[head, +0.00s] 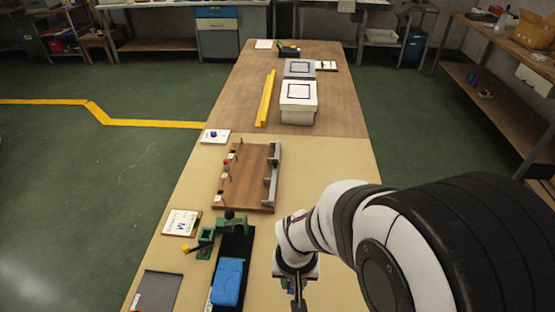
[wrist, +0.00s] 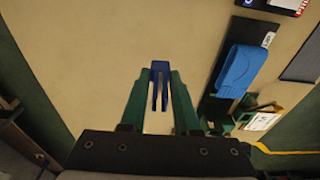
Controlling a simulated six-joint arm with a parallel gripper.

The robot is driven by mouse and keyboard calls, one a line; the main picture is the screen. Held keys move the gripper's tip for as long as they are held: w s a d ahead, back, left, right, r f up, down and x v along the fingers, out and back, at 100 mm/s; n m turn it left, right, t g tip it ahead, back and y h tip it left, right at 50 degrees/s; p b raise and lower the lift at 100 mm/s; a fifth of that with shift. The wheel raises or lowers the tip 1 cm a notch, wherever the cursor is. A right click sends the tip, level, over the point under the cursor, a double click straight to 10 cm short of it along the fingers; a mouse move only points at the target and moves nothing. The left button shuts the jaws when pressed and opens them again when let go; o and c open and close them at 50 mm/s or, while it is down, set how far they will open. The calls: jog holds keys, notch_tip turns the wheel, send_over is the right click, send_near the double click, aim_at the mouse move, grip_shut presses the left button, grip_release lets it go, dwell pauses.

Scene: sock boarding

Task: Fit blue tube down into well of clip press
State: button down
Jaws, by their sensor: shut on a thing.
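My gripper (wrist: 160,76) shows its two green fingers closed around a narrow dark blue piece (wrist: 160,68), which looks like the blue tube. It hangs above bare tabletop. In the head view my gripper (head: 297,287) is at the bottom, right of the black board, and the blue piece is too small to make out. The green clip press (head: 208,238), with a black knob and a yellow-tipped handle, stands left of my gripper, at the far end of the board. In the wrist view part of the press (wrist: 243,116) shows at lower right. Its well cannot be made out.
A lighter blue folded sock (head: 228,282) lies on the black board (head: 239,243). A wooden fixture (head: 243,180) with pegs stands beyond. White cards (head: 182,223) and a grey sheet (head: 157,291) lie left. Boxes (head: 298,100) and a yellow bar (head: 265,98) are farther back.

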jog(key=a+f, duration=0.2)
jog(key=a, duration=0.1)
jog(key=a+f, duration=0.1)
jog(key=a, duration=0.1)
jog(key=shift+w+a+f, duration=0.2)
jog(key=shift+a, duration=0.05)
jog(key=shift+a+f, duration=0.1)
jog(key=shift+f, duration=1.9)
jog(key=shift+f, duration=0.15)
jog(key=c, duration=0.6)
grip_release()
jog(key=shift+c, duration=0.2)
